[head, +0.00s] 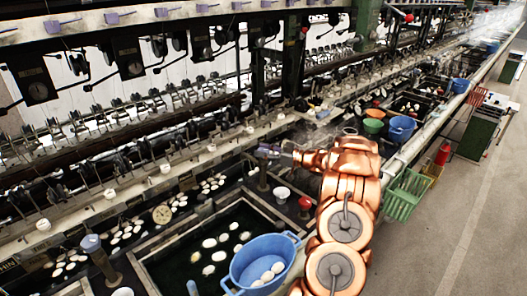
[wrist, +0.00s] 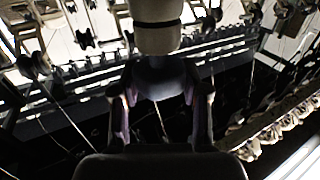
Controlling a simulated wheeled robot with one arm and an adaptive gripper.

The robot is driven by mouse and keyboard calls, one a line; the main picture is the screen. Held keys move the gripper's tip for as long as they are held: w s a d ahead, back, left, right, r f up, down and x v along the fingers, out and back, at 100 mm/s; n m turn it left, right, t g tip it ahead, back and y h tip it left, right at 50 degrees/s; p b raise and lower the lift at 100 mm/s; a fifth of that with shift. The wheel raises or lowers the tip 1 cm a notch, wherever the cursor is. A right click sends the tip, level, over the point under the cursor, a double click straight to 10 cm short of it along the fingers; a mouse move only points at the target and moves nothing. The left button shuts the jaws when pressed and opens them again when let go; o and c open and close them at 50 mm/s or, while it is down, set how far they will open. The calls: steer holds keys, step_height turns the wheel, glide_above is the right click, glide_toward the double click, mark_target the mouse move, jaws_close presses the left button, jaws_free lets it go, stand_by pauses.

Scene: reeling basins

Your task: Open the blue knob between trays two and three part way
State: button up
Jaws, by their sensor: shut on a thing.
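My gripper (head: 272,152) reaches left from my copper-coloured arm to a short post on the dark basin rim, behind the basin with the blue bowl. In the wrist view its two fingers (wrist: 160,105) stand on either side of a dark, bluish knob (wrist: 160,76) and are shut on it. A pale round post (wrist: 158,38) joins the knob in that view. The knob looks dim, and the fingers hide its sides. In the head view the gripper mostly covers it. I cannot tell how far it is turned. Another blue knob (head: 91,243) stands upright at the lower left.
A blue bowl (head: 262,250) holding white cocoons sits at the near basin's edge. A green basket (head: 407,195) hangs on the right side.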

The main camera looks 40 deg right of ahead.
steer(key=shift+r, duration=0.1)
steer(key=o, duration=1.2)
steer(key=shift+c, duration=0.2)
steer(key=v, duration=1.2)
